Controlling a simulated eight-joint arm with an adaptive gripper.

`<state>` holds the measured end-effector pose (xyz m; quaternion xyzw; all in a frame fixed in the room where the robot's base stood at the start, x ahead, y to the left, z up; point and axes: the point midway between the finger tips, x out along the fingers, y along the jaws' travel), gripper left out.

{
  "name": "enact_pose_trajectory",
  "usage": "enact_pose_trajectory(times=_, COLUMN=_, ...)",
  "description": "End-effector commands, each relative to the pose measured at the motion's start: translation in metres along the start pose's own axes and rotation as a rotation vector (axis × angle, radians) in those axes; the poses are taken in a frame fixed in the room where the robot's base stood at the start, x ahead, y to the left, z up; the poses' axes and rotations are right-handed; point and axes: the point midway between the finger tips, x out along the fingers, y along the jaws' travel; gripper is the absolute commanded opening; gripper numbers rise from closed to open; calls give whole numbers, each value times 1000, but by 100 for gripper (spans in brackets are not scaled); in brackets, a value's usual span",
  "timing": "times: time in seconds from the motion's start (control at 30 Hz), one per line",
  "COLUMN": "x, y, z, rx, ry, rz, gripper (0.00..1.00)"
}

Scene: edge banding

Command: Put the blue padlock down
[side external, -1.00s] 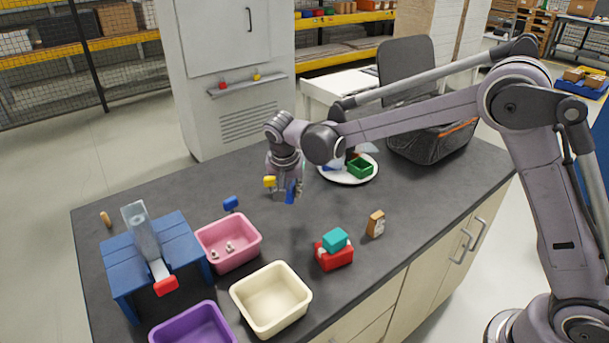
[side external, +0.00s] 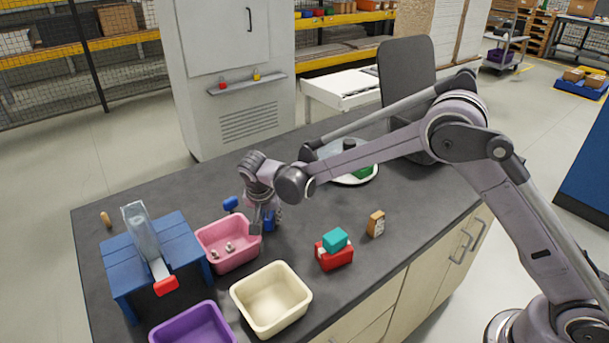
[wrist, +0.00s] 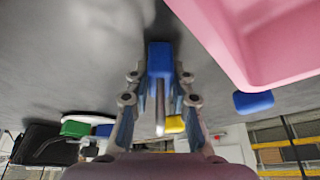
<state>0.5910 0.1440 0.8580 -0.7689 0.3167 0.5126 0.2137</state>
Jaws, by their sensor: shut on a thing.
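The blue padlock (side external: 269,222) is between the fingers of my gripper (side external: 264,216), just right of the pink bin. In the wrist view my gripper (wrist: 160,88) is shut on the blue padlock (wrist: 159,58). Its blue body points away from the palm and its metal shackle toward it. The padlock is low over the dark worktop; I cannot tell whether it touches it. The pink bin (side external: 229,256) holds small metal pieces and also shows close by in the wrist view (wrist: 250,45).
A blue object (side external: 231,203) lies behind the pink bin. A yellow object (wrist: 175,124) shows beyond my fingers. A cream bin (side external: 271,298), purple bin (side external: 193,327) and blue stand (side external: 180,240) are nearby. Red and teal blocks (side external: 335,248) sit right, with clear worktop between.

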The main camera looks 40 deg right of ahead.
Motion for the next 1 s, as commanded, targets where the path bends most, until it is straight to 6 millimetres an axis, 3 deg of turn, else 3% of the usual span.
enact_pose_trajectory(times=0.17, x=2, y=0, z=1, rx=0, ry=0, rz=0, gripper=0)
enact_pose_trajectory(times=0.2, x=3, y=0, z=1, rx=0, ry=0, rz=0, gripper=25)
enact_pose_trajectory(times=0.27, x=2, y=0, z=1, rx=0, ry=0, rz=0, gripper=42)
enact_pose_trajectory(times=0.3, x=2, y=0, z=1, rx=0, ry=0, rz=0, gripper=44)
enact_pose_trajectory(times=0.67, x=-2, y=0, z=-1, rx=0, ry=0, rz=0, gripper=44)
enact_pose_trajectory(times=0.77, x=-12, y=0, z=0, rx=-1, ry=0, rz=0, gripper=44)
enact_pose_trajectory(times=1.0, x=-58, y=0, z=0, rx=-2, ry=0, rz=0, gripper=44)
